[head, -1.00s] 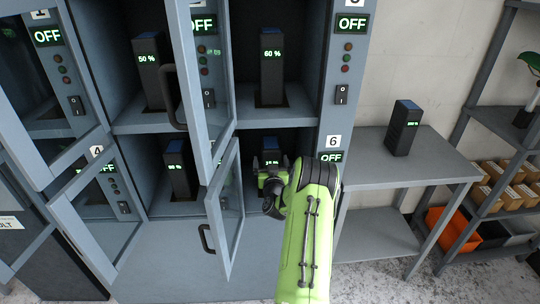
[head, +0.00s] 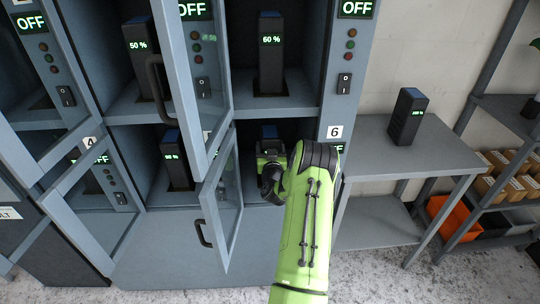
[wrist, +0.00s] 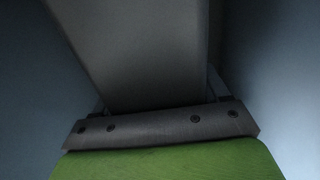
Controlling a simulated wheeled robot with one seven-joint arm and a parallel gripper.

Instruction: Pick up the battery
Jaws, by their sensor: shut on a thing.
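A dark battery (head: 269,132) with a blue top stands in the lower right compartment, by the label 6. My green gripper (head: 271,150) reaches into that compartment and is shut on this battery. My arm and gripper hide its lower part and its display. In the wrist view the battery's dark grey body (wrist: 145,50) fills the middle, close against the dark bar of my gripper (wrist: 158,124). The fingertips are not clear there. I cannot tell whether the battery's base is off the compartment floor.
The glass door (head: 221,205) of this compartment stands open just left of my arm. Other batteries, at 60% (head: 270,62), 50% (head: 143,58) and one lower left (head: 175,160), stand in neighbouring compartments. Another battery (head: 406,116) stands on the grey table (head: 375,160) at right, with free room around it.

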